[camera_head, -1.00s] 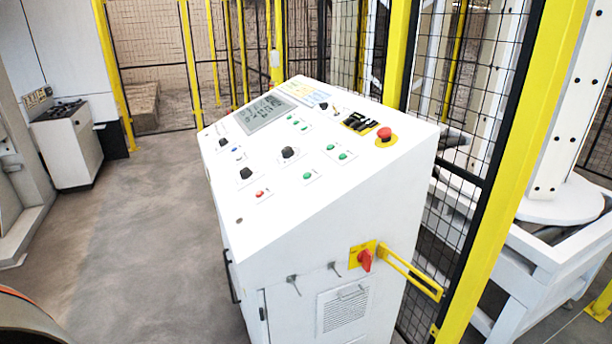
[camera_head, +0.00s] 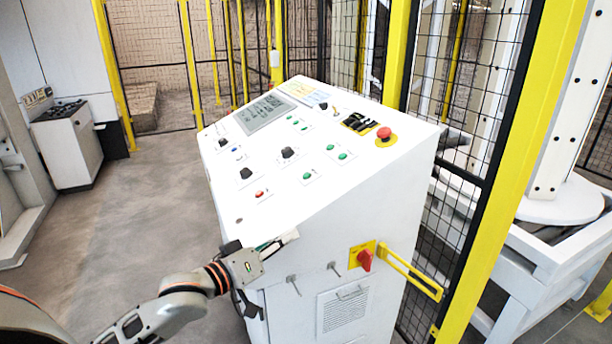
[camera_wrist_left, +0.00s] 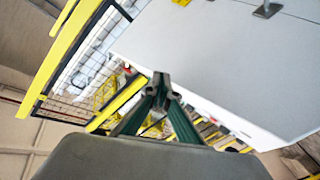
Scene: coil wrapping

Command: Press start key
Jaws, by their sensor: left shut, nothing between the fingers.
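The white control console (camera_head: 330,220) stands in the middle of the head view with a sloped key panel. Several green keys (camera_head: 307,174) are on the panel, along with a red key (camera_head: 260,192) at its lower left. The labels are too small to read, so I cannot tell which is the start key. My left gripper (camera_head: 290,238) is shut and empty, in front of the console's lower panel edge, below the keys. In the left wrist view its fingertips (camera_wrist_left: 161,82) are together beside a large pale surface. My right gripper is not in view.
The panel also has black knobs (camera_head: 288,153), a screen (camera_head: 264,112) and a red mushroom button (camera_head: 384,133). Yellow-framed mesh fencing (camera_head: 500,180) stands close on the right. Open floor lies left.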

